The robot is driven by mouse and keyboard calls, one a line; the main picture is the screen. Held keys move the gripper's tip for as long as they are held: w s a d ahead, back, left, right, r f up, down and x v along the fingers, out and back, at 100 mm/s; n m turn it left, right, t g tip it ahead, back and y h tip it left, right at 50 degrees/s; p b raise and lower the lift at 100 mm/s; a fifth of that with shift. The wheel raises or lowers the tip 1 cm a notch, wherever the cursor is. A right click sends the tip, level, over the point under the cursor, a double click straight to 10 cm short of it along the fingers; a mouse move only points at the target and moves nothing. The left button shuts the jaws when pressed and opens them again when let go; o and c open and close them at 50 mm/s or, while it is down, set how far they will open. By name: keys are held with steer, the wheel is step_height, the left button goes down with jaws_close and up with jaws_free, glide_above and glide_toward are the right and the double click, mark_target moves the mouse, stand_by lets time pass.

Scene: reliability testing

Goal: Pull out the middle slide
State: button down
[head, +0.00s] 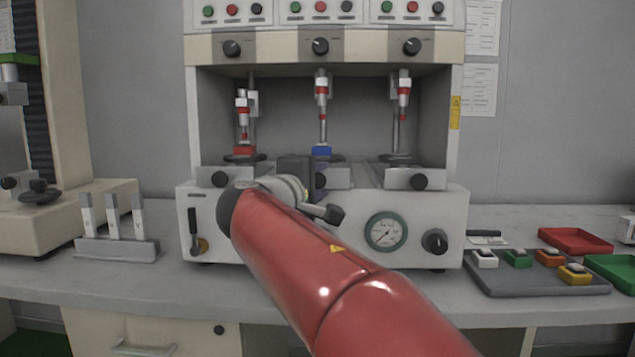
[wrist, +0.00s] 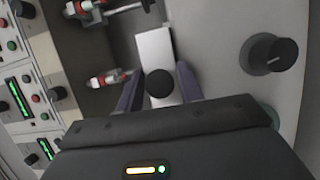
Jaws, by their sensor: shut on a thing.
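The machine (head: 300,222) has three pale slides in a row, each with a black front knob. The middle slide (head: 340,177) carries a blue block (head: 321,151). Its front looks about level with those of the left slide (head: 208,176) and right slide (head: 396,178). My gripper (head: 307,178) is at the middle slide, partly hidden by my red arm. In the wrist view my gripper's fingers (wrist: 160,88) are on either side of the middle slide's round black knob (wrist: 160,82), shut on it. The pale slide top (wrist: 155,48) shows beyond; the blue block is not visible there.
A red block (head: 243,150) sits on the left slide. A gauge (head: 385,231) and a dial knob (head: 434,241) are on the front panel. A tray of coloured pieces (head: 520,283) lies right; a grey rack (head: 117,250) stands left. Bench before the machine is partly hidden.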

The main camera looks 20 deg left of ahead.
steer(key=s+d+b, duration=0.3)
steer(key=s+b, duration=0.3)
steer(key=s, duration=0.7)
steer(key=shift+b, duration=0.3)
steer(key=c, duration=1.2)
jaws_free()
steer(key=shift+o, duration=0.2)
steer(key=s+a, duration=0.1)
steer(key=s, duration=0.6)
steer(key=shift+s, duration=0.35)
